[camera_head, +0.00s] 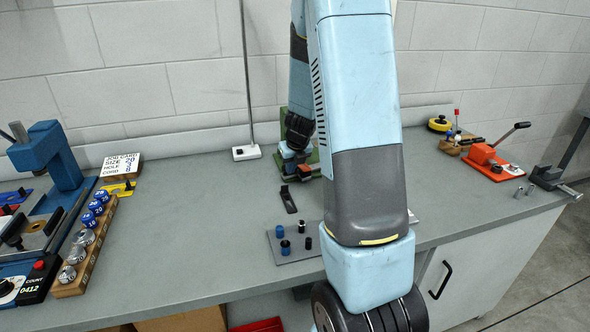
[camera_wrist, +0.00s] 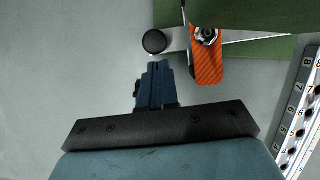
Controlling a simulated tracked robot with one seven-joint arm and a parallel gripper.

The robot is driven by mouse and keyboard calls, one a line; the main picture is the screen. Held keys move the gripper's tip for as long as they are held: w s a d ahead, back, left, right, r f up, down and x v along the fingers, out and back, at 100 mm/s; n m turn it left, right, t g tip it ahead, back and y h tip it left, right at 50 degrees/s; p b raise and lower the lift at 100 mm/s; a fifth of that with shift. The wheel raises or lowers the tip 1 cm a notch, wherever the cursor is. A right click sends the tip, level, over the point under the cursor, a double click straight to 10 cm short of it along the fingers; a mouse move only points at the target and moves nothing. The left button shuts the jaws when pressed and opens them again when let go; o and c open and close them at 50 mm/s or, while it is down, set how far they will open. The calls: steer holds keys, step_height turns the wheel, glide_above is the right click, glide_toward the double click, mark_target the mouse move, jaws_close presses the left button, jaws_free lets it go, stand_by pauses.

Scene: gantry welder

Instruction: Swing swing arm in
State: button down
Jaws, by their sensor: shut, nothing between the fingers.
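My gripper (camera_wrist: 157,66) is shut and empty, its narrow blue fingers side by side in the wrist view. Just beyond the fingertips is a round black knob (camera_wrist: 155,42) on a short pale metal arm, which seems to be the swing arm; I cannot tell whether the fingers touch it. The metal arm runs right to an orange textured piece (camera_wrist: 208,68) with a nut on top, by a green plate (camera_wrist: 260,48). In the head view, the green fixture (camera_head: 313,157) stands at the back of the bench, partly hidden by my arm.
A grey plate with small blue and black pegs (camera_head: 284,247) lies nearer on the bench (camera_head: 190,220). A blue press (camera_head: 48,155) and a rack of knobs (camera_head: 85,245) stand left. A red toggle clamp (camera_head: 482,155) is at right. A numbered scale (camera_wrist: 301,115) edges the wrist view.

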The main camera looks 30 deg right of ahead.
steer(key=shift+w, duration=0.3)
steer(key=shift+w+a, duration=0.2)
steer(key=shift+w, duration=0.65)
steer(key=shift+s, duration=0.1)
